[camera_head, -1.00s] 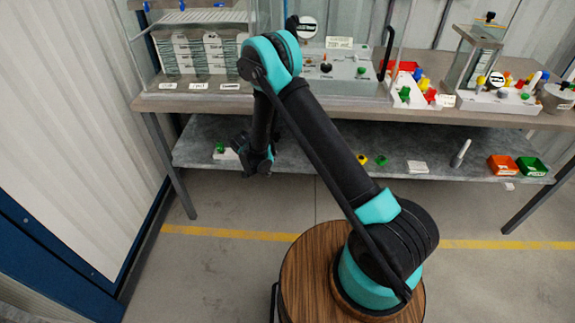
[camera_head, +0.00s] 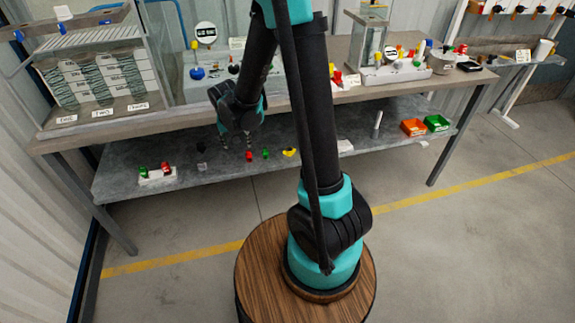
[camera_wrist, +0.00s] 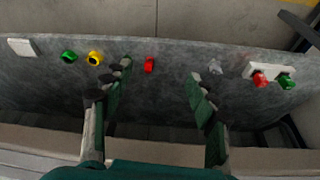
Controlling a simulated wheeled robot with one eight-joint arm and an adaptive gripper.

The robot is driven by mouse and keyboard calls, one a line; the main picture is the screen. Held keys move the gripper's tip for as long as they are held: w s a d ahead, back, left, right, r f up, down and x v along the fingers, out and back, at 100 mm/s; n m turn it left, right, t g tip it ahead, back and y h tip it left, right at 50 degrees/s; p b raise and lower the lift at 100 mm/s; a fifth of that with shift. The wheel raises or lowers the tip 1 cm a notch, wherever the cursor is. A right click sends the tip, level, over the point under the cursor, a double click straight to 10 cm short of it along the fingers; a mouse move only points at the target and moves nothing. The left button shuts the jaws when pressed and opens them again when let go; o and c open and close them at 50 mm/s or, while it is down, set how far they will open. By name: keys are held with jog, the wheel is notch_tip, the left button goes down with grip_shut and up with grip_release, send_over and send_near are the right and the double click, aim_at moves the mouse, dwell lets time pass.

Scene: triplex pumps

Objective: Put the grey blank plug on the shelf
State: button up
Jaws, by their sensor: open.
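A small grey piece that looks like the blank plug (camera_wrist: 215,66) lies on the grey lower shelf (camera_wrist: 50,85), just right of my right finger in the wrist view. In the head view it appears as a small grey spot (camera_head: 202,166) on the lower shelf (camera_head: 120,185), left of my gripper. My gripper (camera_wrist: 160,70) is open, fingers pointing down toward the shelf, with nothing held. It also shows in the head view (camera_head: 236,140). A red piece (camera_wrist: 149,64) lies on the shelf between the fingers as seen from the wrist.
Green (camera_wrist: 68,56) and yellow (camera_wrist: 95,58) pieces and a white block (camera_wrist: 22,47) lie to the left. A white holder (camera_wrist: 270,70) with red and green pieces lies right. The worktop (camera_head: 300,95) above carries pump equipment. Orange (camera_head: 413,127) and green (camera_head: 437,122) bins sit right.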

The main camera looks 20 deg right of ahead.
jog(key=s+d+r+n, duration=0.1)
jog(key=s+d+r, duration=0.1)
jog(key=s+d, duration=0.4)
jog(key=s+d+r+n, duration=0.1)
jog(key=s+d, duration=0.5)
jog(key=s, duration=0.8)
jog(key=shift+s+d+r+t+y, duration=0.15)
jog(key=shift+d+r+t+y, duration=0.2)
jog(key=shift+r, duration=0.25)
